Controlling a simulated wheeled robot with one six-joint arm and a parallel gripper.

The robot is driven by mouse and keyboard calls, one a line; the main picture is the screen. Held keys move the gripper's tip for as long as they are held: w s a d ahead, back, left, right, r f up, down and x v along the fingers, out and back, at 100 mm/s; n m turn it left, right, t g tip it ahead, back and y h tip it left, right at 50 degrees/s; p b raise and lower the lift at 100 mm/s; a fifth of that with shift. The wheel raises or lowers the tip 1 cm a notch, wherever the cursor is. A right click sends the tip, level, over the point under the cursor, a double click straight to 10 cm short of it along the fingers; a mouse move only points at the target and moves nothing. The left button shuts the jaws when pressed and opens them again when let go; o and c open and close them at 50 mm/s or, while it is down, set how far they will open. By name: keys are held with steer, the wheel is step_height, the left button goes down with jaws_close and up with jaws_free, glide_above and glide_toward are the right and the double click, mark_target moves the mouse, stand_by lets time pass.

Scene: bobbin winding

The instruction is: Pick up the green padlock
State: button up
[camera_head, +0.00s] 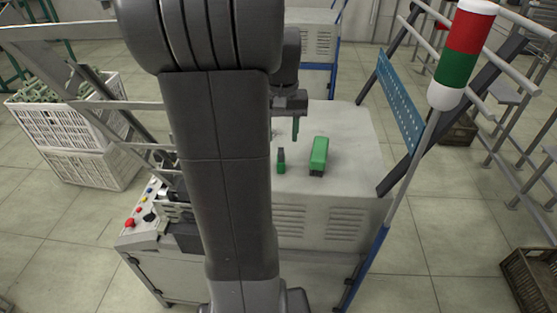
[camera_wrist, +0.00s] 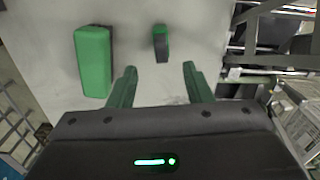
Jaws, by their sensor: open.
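The green padlock (camera_head: 281,163), small with a dark part, stands on the pale top of the machine cabinet (camera_head: 345,125). In the wrist view the padlock (camera_wrist: 161,44) lies ahead of the fingertips, roughly in line with the gap between them. My gripper (camera_head: 296,128) is above the cabinet top, apart from the padlock, partly hidden behind my arm. In the wrist view its two green fingers (camera_wrist: 159,68) are spread with nothing between them.
A larger green block (camera_head: 319,156) with a dark side stands right of the padlock; it is on the left in the wrist view (camera_wrist: 93,62). A control panel with coloured buttons (camera_head: 142,208) is at the cabinet's left. A red, white and green signal light (camera_head: 463,50) rises at right.

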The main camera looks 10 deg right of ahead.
step_height(320, 180, down, 2)
steer(key=f, duration=0.4)
steer(key=shift+s+a+f+p, duration=0.2)
steer(key=shift+s+f+p, duration=0.1)
steer(key=shift+s+f, duration=0.1)
steer(key=shift+f, duration=0.35)
steer(key=shift+c, duration=0.3)
jaws_close()
